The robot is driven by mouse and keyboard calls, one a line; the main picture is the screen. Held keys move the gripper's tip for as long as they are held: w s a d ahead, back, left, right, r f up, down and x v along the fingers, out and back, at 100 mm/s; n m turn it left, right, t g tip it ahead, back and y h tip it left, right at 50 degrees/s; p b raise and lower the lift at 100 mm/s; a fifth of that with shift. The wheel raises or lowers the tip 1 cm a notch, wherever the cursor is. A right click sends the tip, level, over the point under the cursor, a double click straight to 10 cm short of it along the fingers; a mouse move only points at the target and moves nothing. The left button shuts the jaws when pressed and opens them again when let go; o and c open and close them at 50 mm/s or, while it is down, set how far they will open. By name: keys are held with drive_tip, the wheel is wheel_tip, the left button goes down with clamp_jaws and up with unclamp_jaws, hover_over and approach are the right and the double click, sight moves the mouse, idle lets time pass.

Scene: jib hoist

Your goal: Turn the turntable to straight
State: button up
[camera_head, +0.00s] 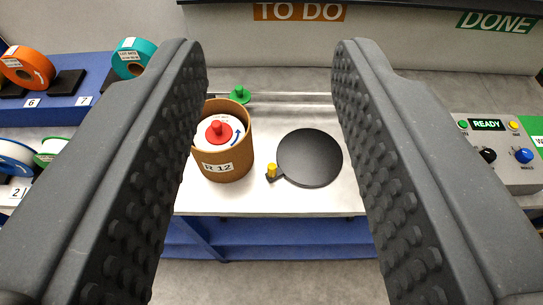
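What looks like the turntable is a flat black round disc (310,157) on the light work surface, right of the picture's middle. A short black arm sticks out from its left edge and carries a yellow knob (271,170). The arm points left and slightly toward the near edge. My gripper (271,65) is open and empty, with its two dark ribbed fingers wide apart at left and right. The disc and its knob show in the gap between the fingers, and neither finger appears to touch them.
A grey control box (497,155) reading READY is at right. Coloured rolls (134,57) line the left.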

drive_tip(key=shift+o, duration=0.5)
drive_tip(key=m+g+h+p, duration=0.2)
drive_tip(key=m+g+p, duration=0.1)
drive_tip(key=g+p, duration=0.3)
hover_over(271, 167)
drive_tip(key=s+a+b, duration=0.1)
drive_tip(key=s+a, duration=0.1)
drive_tip(key=s, duration=0.5)
wheel_tip(271, 167, down, 41)
drive_tip(key=shift+g, duration=0.4)
drive_tip(key=x, duration=1.2)
drive_tip(key=shift+w+d+f, duration=0.1)
drive_tip(key=shift+w+d, duration=0.05)
drive_tip(key=shift+d, duration=0.2)
clamp_jaws()
